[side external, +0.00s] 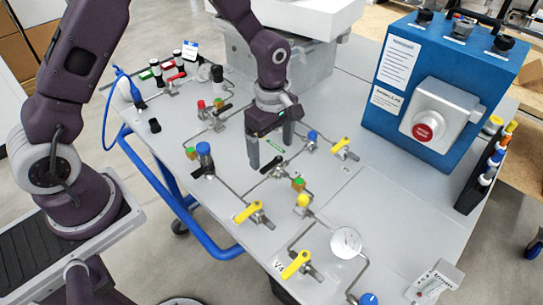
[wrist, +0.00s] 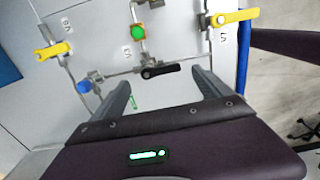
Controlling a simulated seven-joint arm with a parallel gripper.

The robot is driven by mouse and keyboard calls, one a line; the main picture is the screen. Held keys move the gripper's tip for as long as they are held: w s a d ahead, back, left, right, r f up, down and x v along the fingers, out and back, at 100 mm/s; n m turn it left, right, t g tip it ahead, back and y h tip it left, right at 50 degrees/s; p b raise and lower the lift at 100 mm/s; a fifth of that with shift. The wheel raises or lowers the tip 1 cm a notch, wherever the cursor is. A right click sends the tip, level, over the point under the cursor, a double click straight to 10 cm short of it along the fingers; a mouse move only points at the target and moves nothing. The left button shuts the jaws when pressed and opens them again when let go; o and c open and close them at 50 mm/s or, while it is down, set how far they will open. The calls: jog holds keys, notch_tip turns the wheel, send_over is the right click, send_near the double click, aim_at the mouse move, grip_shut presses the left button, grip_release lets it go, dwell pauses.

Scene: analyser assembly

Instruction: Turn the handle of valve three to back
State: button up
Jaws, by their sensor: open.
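My gripper (side external: 270,156) is open and empty, with its two fingers pointing down over the pipework panel (side external: 345,190). A valve with a black handle (side external: 271,165) lies just below and between the fingertips. In the wrist view, this black handle (wrist: 161,70) lies crosswise between the fingertips (wrist: 160,79), and I cannot tell whether either finger touches it.
A blue knob (side external: 312,135) and a green fitting (side external: 298,184) stand close to the black handle. A pressure gauge (side external: 346,242) is at the front. A blue box with a red button (side external: 400,100) stands at the right. Pipes cross the panel between valves.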

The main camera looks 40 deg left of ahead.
aim_at(272, 164)
notch_tip(272, 164, down, 3)
jog(key=shift+f, duration=0.2)
jog(key=shift+c, duration=0.5)
jog(key=c, duration=1.3)
jog(key=shift+o, duration=0.2)
